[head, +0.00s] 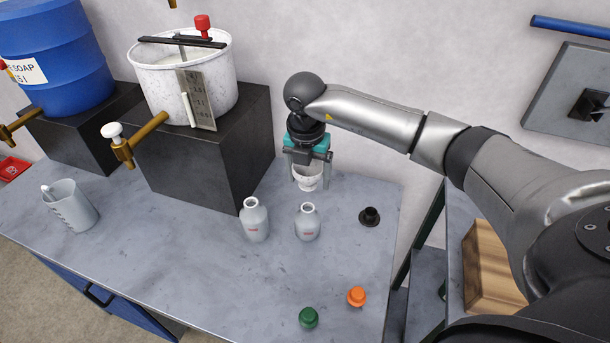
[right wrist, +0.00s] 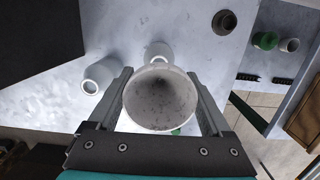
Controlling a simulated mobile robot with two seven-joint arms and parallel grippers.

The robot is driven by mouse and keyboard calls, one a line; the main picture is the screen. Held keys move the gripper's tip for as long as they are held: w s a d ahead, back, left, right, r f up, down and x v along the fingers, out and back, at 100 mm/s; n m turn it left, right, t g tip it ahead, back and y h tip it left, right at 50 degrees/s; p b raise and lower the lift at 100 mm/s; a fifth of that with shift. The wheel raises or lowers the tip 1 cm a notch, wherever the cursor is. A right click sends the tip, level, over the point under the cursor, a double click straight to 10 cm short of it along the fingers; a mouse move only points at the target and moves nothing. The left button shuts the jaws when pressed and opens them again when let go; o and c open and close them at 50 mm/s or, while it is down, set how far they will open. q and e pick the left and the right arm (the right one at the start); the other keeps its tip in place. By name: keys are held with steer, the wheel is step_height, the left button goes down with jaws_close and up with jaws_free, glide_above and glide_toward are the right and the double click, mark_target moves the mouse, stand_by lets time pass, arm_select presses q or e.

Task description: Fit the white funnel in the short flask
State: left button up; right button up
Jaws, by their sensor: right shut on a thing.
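My right gripper (head: 309,186) is shut on the white funnel (head: 308,174), holding it mouth-up above the back of the bench. In the right wrist view the funnel's wide mouth (right wrist: 160,98) sits between both fingers. In the right wrist view the short flask (right wrist: 159,50) is partly hidden behind the funnel. A taller flask (head: 255,222) stands left of it. My left gripper is not in view.
A black funnel-like piece (head: 370,217) is right of the flasks. Orange (head: 356,297) and green (head: 308,318) stoppers lie near the front. A black block (head: 215,150) with a white tank (head: 165,85) stands at left, and a beaker (head: 72,207) further left. The front-left bench is clear.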

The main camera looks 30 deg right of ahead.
steer(key=shift+f+b, duration=3)
steer(key=shift+f, duration=0.85)
steer(key=o, duration=1.1)
steer(key=shift+o, duration=0.2)
steer(key=r, duration=0.5)
steer(key=a+r, duration=0.1)
steer(key=r, duration=0.4)
steer(key=s+r, duration=0.1)
steer(key=r, duration=0.4)
steer(key=shift+s+a+r+p, duration=0.1)
steer(key=shift+a+p, duration=0.1)
steer(key=shift+p, duration=0.15)
